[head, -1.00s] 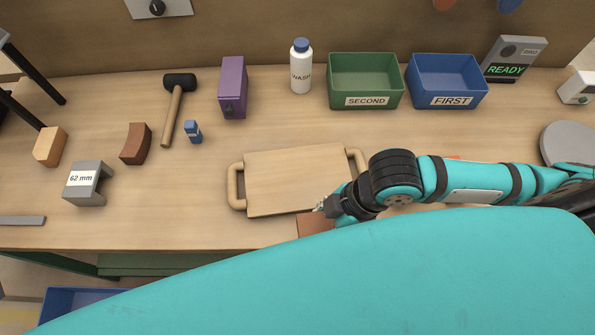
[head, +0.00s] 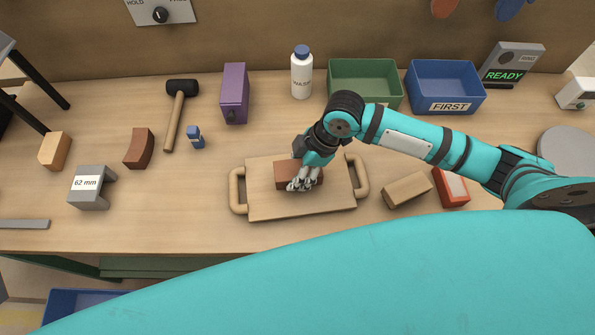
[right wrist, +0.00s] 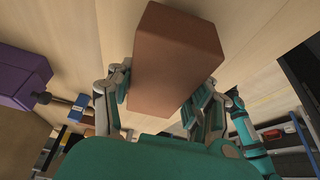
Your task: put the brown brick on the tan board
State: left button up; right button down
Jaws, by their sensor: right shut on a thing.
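The brown brick (head: 287,175) is over the middle of the tan board (head: 262,208) in the head view. My right gripper (head: 303,184) is shut on it, and its fingers cover the brick's right part. In the right wrist view the brown brick (right wrist: 176,62) fills the space between the two fingers of my right gripper (right wrist: 160,95). I cannot tell whether the brick touches the board or hangs just above it. The board lies flat on the bench with a handle at each end. My left gripper is not in view.
A tan block (head: 408,190) and a red block with a pale face (head: 450,188) lie right of the board. The blue FIRST bin (head: 447,107), green bin (head: 350,98) and white bottle (head: 301,75) stand behind. A mallet (head: 175,115) and curved brown block (head: 139,150) lie left.

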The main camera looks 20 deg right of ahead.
jog(key=shift+s+f, duration=0.1)
jog(key=shift+f, duration=0.85)
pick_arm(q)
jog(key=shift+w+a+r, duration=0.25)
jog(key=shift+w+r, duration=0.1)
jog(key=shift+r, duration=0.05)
pick_arm(e)
jog(key=shift+f, duration=0.15)
jog(key=shift+f, duration=0.1)
jog(key=c, duration=0.5)
grip_release()
jog(key=b+v, duration=0.1)
jog(key=v, duration=1.1)
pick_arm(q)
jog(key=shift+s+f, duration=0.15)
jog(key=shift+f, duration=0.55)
